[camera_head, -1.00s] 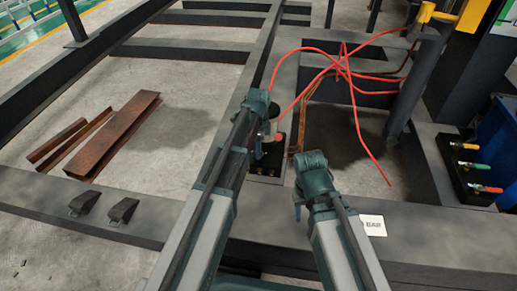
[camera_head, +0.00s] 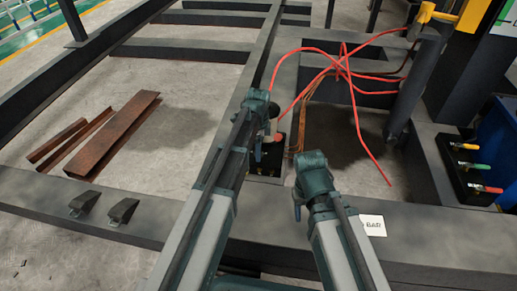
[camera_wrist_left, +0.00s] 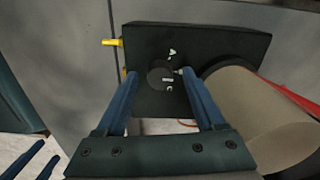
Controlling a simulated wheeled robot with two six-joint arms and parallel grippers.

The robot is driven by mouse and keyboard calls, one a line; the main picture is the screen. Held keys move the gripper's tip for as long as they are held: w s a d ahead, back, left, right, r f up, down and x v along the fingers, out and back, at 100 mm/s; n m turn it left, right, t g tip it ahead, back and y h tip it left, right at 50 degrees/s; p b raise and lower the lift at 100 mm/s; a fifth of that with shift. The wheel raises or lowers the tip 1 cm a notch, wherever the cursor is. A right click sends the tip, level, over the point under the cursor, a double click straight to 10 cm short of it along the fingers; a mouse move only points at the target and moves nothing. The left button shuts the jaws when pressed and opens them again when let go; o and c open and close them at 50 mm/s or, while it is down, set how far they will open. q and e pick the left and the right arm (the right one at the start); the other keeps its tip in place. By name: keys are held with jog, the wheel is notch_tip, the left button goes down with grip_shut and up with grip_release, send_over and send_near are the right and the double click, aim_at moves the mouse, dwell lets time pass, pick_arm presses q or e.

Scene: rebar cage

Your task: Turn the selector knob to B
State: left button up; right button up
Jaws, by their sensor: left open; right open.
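The selector knob (camera_wrist_left: 158,75) is a dark round disc on the face of a black box (camera_wrist_left: 225,42) in the left wrist view. In the head view the black box (camera_head: 270,160) is partly hidden by my left gripper (camera_head: 258,150), and the knob cannot be made out. My right gripper (camera_head: 298,211) is open and empty, pointing down right of the box.
A large beige cylinder (camera_wrist_left: 265,115) stands close to the right finger. Red hoses (camera_head: 352,95) loop behind the box. A panel with coloured valve handles (camera_head: 475,170) is at right, rusty steel pieces (camera_head: 115,135) at left. A white card (camera_head: 373,225) lies on the beam.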

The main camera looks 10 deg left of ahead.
pick_arm(q)
notch_tip(320, 180, up, 14)
jog(key=p, duration=1.3)
jog(key=shift+f+p, duration=0.15)
jog(key=shift+p, duration=0.15)
jog(key=s+d+n, duration=0.2)
jog(key=s+n, duration=0.2)
jog(key=s, duration=0.4)
jog(key=s+d+n+y, duration=0.15)
jog(key=s+n, duration=0.25)
jog(key=s, duration=0.4)
jog(key=s+d+n, duration=0.3)
jog(key=s+n, duration=0.1)
jog(key=s, duration=0.4)
notch_tip(320, 180, up, 34)
jog(key=p, duration=3.3)
jog(key=shift+f+n, duration=0.2)
jog(key=shift+n, duration=0.1)
jog(key=shift+d, duration=0.1)
